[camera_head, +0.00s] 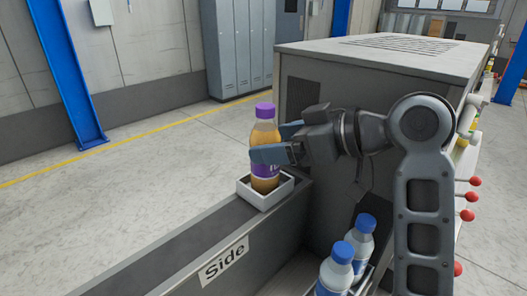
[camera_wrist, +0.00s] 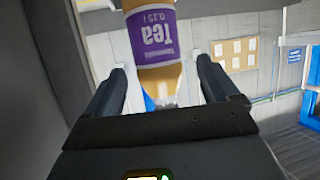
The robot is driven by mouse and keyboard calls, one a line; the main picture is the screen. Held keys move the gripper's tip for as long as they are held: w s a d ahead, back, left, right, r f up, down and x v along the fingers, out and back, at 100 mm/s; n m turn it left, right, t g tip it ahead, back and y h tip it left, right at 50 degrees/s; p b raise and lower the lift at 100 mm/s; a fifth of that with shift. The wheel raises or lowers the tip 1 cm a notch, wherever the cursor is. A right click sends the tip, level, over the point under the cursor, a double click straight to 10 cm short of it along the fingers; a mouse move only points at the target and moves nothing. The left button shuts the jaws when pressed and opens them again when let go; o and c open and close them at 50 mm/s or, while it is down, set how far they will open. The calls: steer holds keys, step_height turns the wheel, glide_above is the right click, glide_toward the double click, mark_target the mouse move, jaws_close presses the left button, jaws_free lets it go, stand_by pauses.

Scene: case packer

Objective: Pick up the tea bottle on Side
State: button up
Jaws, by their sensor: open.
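The tea bottle (camera_head: 265,130) has a purple cap, a purple label and amber contents. It stands upright in a small white square tray (camera_head: 281,194) on the ledge marked "Side" (camera_head: 224,262). My gripper (camera_head: 272,147) is level with the bottle's upper half, with its fingers reaching left at the bottle. In the wrist view the bottle (camera_wrist: 158,50) appears upside down, its "Tea" label readable, between and beyond the two open fingers (camera_wrist: 163,95). Whether a finger touches the bottle I cannot tell.
Two water bottles with blue caps (camera_head: 338,268) (camera_head: 361,240) stand below my arm, right of the ledge. A large grey machine housing (camera_head: 385,62) stands close behind my gripper. Red-knobbed levers (camera_head: 469,197) stick out at the right. The floor left of the ledge is clear.

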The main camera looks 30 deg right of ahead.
mark_target(257, 144)
steer(key=p+x, duration=0.1)
steer(key=x, duration=0.4)
steer(key=shift+f, duration=0.1)
steer(key=c, duration=1.3)
steer(key=shift+o, duration=0.2)
